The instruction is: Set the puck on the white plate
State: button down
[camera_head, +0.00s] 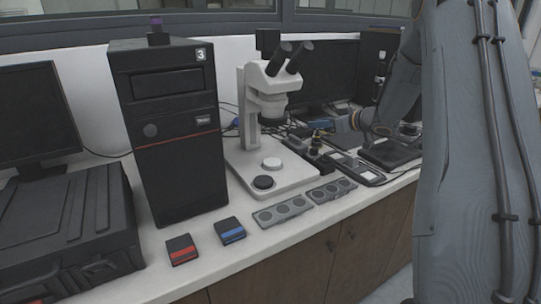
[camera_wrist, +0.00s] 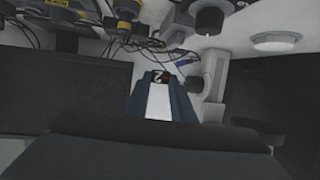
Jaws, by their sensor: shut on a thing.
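My gripper (camera_wrist: 161,80) shows in the wrist view with its two blue-grey fingers close together. It is shut on a small dark piece (camera_wrist: 161,77) with a white mark and a bit of red, which I take to be the puck. The fingers hide part of it. The white plate (camera_head: 271,163) is a round disc on the pale microscope base in the head view. A white disc (camera_wrist: 277,42) at the upper right of the wrist view looks like the same plate, apart from my gripper.
The microscope (camera_head: 266,95) rises behind the plate. A black tower (camera_head: 170,130) stands to its left. Two grey trays with round wells (camera_head: 282,211) lie along the front edge, beside a red-striped box (camera_head: 181,249) and a blue-striped box (camera_head: 230,231). Cables and small gear crowd the right.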

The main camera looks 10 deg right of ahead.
jog(key=p, duration=0.3)
send_over(276, 164)
jog(key=shift+w+d+r, duration=0.1)
jog(key=shift+w+d, duration=0.05)
jog(key=shift+d, duration=0.05)
notch_tip(276, 164, down, 3)
jog(key=shift+r+p, duration=0.2)
jog(key=shift+p, duration=0.1)
jog(key=shift+f+p, duration=0.35)
jog(key=shift+f, duration=1.55)
jog(key=shift+a+f+p, duration=0.15)
jog(key=shift+f+p, duration=0.15)
jog(key=shift+f, duration=0.05)
jog(key=shift+f, duration=0.15)
jog(key=c, duration=1.5)
grip_release()
